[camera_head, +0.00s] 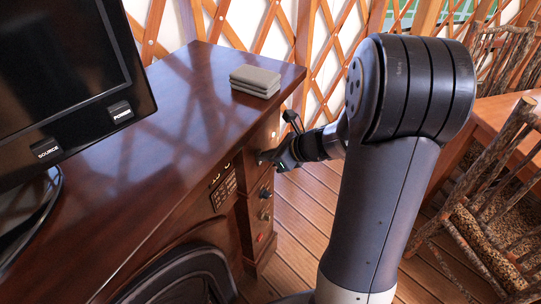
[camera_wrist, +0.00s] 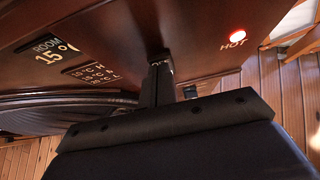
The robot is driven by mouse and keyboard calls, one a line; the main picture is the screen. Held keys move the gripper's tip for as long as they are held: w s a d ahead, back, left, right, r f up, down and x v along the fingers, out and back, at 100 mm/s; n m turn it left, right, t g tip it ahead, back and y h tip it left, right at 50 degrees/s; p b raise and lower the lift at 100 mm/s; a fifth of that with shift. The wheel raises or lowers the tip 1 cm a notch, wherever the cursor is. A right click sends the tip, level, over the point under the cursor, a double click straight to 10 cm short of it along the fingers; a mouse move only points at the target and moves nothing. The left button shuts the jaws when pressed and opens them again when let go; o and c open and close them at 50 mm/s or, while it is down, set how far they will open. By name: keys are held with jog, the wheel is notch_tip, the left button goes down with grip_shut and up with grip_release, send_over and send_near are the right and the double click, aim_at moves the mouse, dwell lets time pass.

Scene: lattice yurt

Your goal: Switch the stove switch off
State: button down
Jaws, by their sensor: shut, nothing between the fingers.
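My gripper (camera_head: 266,158) is shut and empty, its fingertips at the dark wood front of the desk, near its upper right corner. In the wrist view its shut fingers (camera_wrist: 160,62) reach to the same panel and seem to touch or nearly touch it. A red light (camera_wrist: 237,37) glows above the word HOT, to the right of the fingers. A ROOM 15° readout (camera_wrist: 55,52) is to their left. I cannot clearly make out the stove switch; the fingers may hide it. Several small knobs (camera_head: 265,192) run down the front below my gripper in the head view.
A monitor (camera_head: 60,70) stands on the desk top (camera_head: 165,115), with a folded grey cloth (camera_head: 255,80) at the far end. A dark chair (camera_head: 185,275) is by the desk front. Branch-wood chairs (camera_head: 480,220) and a table stand at right. Plank floor (camera_head: 305,210) lies open between.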

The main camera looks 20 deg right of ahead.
jog(key=shift+r, duration=0.15)
jog(key=shift+r+p, duration=0.7)
jog(key=shift+p, duration=0.1)
